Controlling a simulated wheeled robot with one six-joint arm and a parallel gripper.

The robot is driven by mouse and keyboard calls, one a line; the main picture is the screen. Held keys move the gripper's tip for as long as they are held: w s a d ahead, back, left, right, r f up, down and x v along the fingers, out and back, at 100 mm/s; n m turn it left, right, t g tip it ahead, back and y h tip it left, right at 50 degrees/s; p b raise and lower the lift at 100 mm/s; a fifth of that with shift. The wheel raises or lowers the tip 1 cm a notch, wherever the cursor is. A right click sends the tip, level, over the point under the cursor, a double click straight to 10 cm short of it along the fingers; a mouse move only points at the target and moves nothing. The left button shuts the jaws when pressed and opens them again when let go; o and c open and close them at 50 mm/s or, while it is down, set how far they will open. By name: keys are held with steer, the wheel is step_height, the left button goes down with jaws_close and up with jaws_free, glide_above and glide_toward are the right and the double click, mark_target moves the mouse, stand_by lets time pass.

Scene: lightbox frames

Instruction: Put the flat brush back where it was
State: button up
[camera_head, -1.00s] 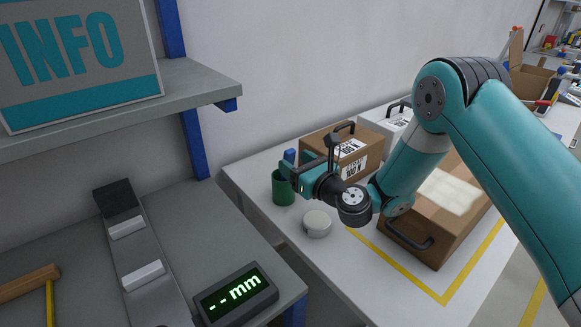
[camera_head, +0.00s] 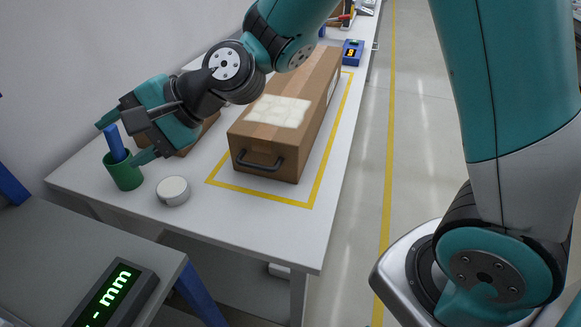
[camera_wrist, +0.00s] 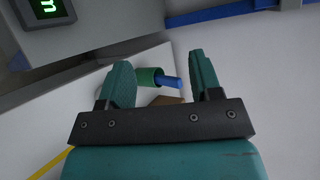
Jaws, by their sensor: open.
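A blue handle (camera_head: 115,142), which I take for the flat brush, stands slightly tilted in a green cup (camera_head: 125,175) at the table's near left corner. Its lower end is hidden in the cup. My gripper (camera_head: 124,138) is open at the blue handle, above the cup. In the wrist view, the handle (camera_wrist: 172,82) and the cup (camera_wrist: 148,77) show between the two open fingers (camera_wrist: 158,60), with a gap to each finger. I cannot tell how far along the fingers the handle lies.
A round white-grey object (camera_head: 173,190) sits right of the cup. A large cardboard box (camera_head: 270,140) stands inside yellow tape, with a smaller box partly hidden behind my gripper. A grey bench with an mm display (camera_head: 115,295) is nearest. The table's front strip is clear.

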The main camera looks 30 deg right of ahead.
steer(key=s+d+n+g+h, duration=0.4)
steer(key=s+d+n+h, duration=0.4)
steer(key=s+d+n, duration=0.6)
steer(key=s+d+r, duration=0.1)
steer(key=s, duration=0.3)
steer(key=shift+s+d, duration=0.4)
